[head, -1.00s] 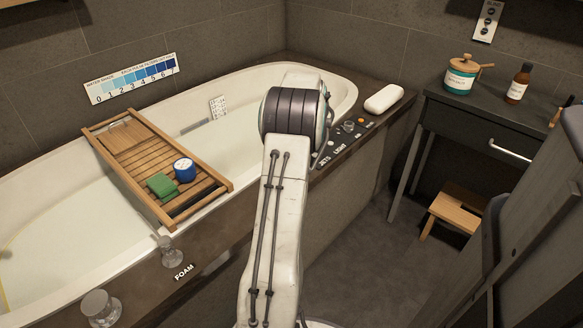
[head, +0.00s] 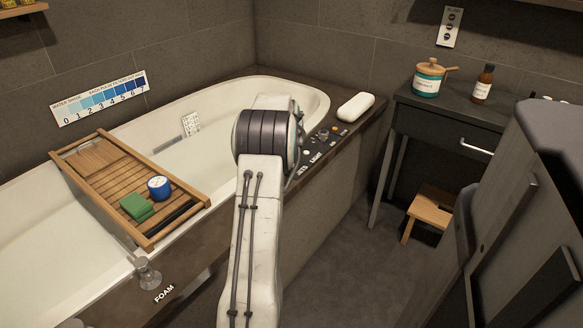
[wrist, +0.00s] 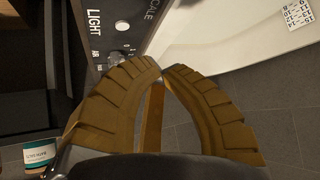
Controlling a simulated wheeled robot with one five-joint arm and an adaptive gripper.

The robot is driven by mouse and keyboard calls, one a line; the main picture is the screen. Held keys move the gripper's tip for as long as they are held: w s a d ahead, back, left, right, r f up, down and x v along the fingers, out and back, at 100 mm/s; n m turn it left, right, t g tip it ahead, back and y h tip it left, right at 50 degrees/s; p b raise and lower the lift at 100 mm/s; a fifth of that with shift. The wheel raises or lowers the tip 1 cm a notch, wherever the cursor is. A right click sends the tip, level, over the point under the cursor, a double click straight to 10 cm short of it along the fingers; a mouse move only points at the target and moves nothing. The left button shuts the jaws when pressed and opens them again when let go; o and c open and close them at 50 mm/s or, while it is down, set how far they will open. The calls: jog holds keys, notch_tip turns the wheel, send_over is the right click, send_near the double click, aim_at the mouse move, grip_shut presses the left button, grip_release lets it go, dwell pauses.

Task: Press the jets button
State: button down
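My arm covers part of this strip, so I cannot clearly make out the jets button.
A wooden tray (head: 88,166) with a green block and blue tin spans the bathtub (head: 285,86). A dark vanity (head: 440,122) and wooden stool (head: 431,208) stand right. Floor between is free.

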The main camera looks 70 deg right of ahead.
jog(key=shift+f+b, duration=2.55)
jog(key=shift+f, duration=1.15)
jog(key=shift+f, duration=0.15)
jog(key=shift+f+b, duration=0.25)
jog(key=shift+b, duration=0.05)
jog(key=shift+f+b, duration=0.3)
jog(key=shift+f, duration=0.15)
jog(key=shift+r, duration=0.15)
jog(key=shift+r+p, duration=0.65)
jog(key=shift+r, duration=0.05)
jog(key=shift+r, duration=0.15)
jog(key=shift+r+p, duration=1.85)
jog(key=shift+r, duration=0.55)
